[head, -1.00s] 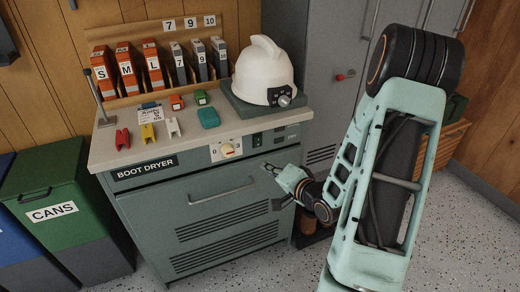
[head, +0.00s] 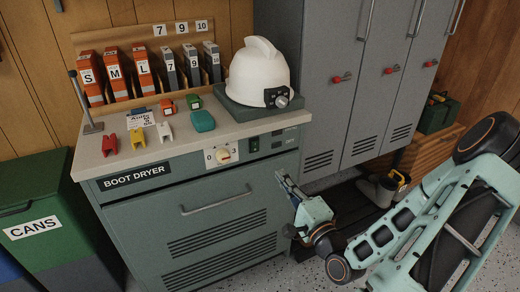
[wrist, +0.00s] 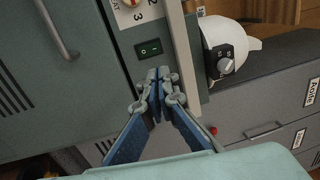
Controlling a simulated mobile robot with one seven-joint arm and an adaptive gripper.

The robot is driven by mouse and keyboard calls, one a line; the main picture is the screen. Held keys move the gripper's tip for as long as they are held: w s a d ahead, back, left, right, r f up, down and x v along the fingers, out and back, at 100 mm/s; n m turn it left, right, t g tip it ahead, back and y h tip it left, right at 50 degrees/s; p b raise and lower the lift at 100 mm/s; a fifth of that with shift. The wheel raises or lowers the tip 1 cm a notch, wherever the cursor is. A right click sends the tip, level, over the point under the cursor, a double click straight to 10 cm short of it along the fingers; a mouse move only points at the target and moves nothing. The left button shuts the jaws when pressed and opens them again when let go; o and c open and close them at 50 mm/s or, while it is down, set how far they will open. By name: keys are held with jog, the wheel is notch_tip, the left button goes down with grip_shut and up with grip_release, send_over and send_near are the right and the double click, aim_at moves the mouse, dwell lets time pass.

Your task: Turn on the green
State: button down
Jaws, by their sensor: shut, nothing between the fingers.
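The boot dryer (head: 190,216) is a grey-green cabinet with a control panel along its top front edge. A small dark switch with green marks (head: 254,146) sits on that panel, right of the white dial (head: 222,155). In the wrist view the green switch (wrist: 149,47) lies just beyond my fingertips, with the dial (wrist: 131,5) above it. My gripper (head: 281,175) is shut and empty, in front of the dryer's right side and below the switch. In the wrist view my closed fingers (wrist: 158,73) point toward the switch; I cannot tell whether they touch the panel.
Coloured clips, small blocks and labelled binders (head: 116,74) stand to the left. Grey lockers (head: 345,80) are at the right. A green CANS bin (head: 50,215) stands left.

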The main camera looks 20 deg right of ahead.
jog(key=b, duration=0.3)
send_near(256, 141)
jog(key=w, duration=0.6)
jog(key=shift+w+r, duration=0.1)
jog(key=shift+r, duration=0.2)
jog(key=shift+w+r, duration=0.1)
jog(key=shift+w, duration=0.15)
jog(key=shift+r, duration=0.15)
jog(key=p, duration=0.3)
jog(key=shift+w+a+r+g, duration=0.1)
jog(key=shift+w+r+g, duration=0.25)
jog(key=shift+w+g, duration=0.05)
jog(key=shift+f, duration=0.35)
jog(key=shift+s, duration=0.15)
